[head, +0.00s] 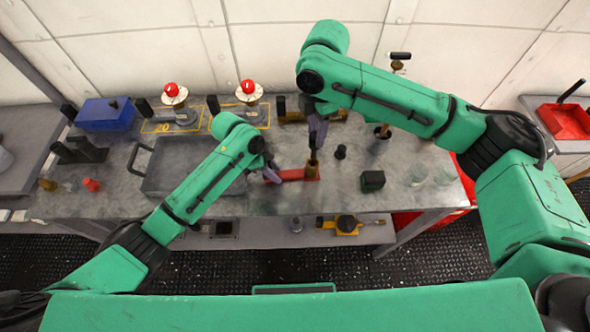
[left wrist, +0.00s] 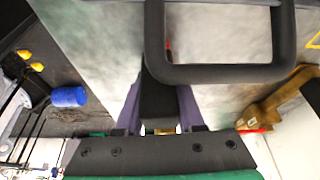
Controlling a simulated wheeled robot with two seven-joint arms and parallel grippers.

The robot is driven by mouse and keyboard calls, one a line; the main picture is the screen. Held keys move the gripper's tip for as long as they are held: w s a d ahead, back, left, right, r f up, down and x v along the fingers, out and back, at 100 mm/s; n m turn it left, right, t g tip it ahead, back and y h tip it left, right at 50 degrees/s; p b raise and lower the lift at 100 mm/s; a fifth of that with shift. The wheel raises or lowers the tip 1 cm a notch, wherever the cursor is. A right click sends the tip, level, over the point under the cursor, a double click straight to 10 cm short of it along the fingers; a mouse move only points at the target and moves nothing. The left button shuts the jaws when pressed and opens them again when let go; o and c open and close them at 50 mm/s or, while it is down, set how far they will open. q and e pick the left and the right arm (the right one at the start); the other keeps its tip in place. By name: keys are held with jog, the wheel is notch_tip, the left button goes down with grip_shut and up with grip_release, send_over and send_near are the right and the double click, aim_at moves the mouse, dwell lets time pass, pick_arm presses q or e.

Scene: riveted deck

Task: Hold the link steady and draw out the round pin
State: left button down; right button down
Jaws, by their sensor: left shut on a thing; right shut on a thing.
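A red link (head: 309,172) lies on the grey metal worktop, near its front edge. My left gripper (head: 276,176) is low at the left end of the link and shut on it. A brass-brown round pin (head: 312,167) stands upright at the link. My right gripper (head: 316,140) is above it, pointing down and shut on the pin's dark upper part. I cannot tell how deep the pin sits in the link.
A dark green block (head: 372,181) and a small black knob piece (head: 340,152) stand just right of the link. A grey tray (head: 185,183) lies left, under my left arm. Two red-topped fittings (head: 174,95) (head: 249,92) and a blue box (head: 104,114) stand behind.

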jog(key=shift+r, duration=0.2)
pick_arm(q)
jog(key=shift+c, duration=2.2)
grip_release()
jog(key=v, duration=1.2)
jog(key=shift+f, duration=0.1)
